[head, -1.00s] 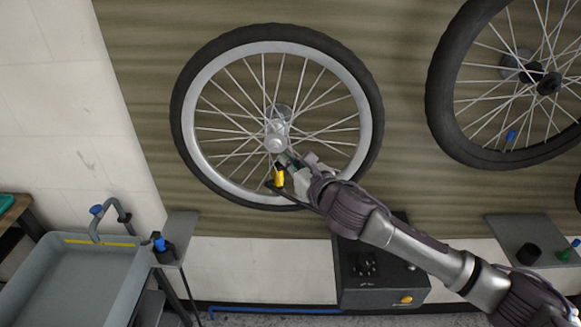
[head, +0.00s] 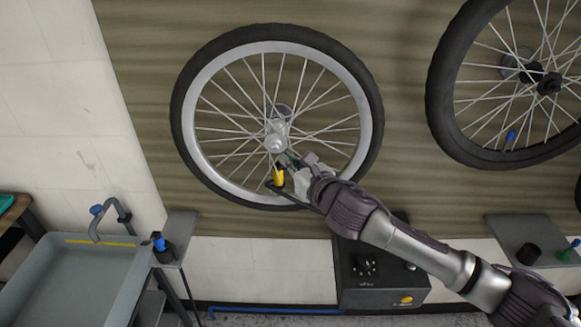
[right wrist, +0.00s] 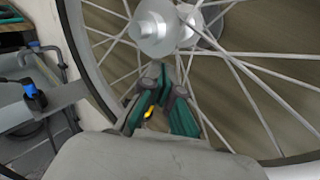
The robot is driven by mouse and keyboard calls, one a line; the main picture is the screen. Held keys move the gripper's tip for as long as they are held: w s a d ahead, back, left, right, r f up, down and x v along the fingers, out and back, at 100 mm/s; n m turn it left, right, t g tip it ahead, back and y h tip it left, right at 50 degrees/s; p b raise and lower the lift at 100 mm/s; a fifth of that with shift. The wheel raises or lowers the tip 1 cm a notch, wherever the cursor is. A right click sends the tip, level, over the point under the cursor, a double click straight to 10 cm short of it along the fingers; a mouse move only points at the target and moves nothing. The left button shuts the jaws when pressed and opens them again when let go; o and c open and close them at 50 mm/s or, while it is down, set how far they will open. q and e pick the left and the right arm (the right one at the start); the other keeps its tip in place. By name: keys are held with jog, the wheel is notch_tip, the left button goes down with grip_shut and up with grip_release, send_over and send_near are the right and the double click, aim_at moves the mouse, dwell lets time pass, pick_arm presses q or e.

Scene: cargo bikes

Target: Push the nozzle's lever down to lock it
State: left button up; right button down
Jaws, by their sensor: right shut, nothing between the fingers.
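The nozzle (head: 278,178) is yellow and black and sits at the lower rim of the left wheel (head: 190,140), below the hub. A dark hose runs from it toward the right, partly behind my arm. My right gripper (head: 287,159) is shut and empty, with its fingertips just above the nozzle and below the hub. In the right wrist view the green-padded fingers (right wrist: 163,78) point at the hub, and a small yellow part of the nozzle (right wrist: 149,112) shows between them. The lever cannot be told apart, nor whether a finger touches it. My left gripper is not in view.
A dark pump box (head: 375,275) stands below the wheel. A grey basin (head: 75,285) with a tap is at lower left, beside a small shelf (head: 180,228). Another wheel (head: 440,100) is at upper right. Spokes and hub (right wrist: 155,28) are close to the fingertips.

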jog(key=shift+f, duration=0.15)
jog(key=shift+f+b, duration=1.35)
jog(key=shift+f, duration=0.65)
jog(key=shift+s+d+r+p, duration=0.15)
jog(key=shift+s+d+p, duration=0.2)
jog(key=shift+s+p, duration=0.15)
jog(key=p, duration=0.3)
send_near(280, 168)
jog(key=shift+v, duration=1.5)
jog(key=shift+d, duration=0.1)
jog(key=shift+w, duration=0.1)
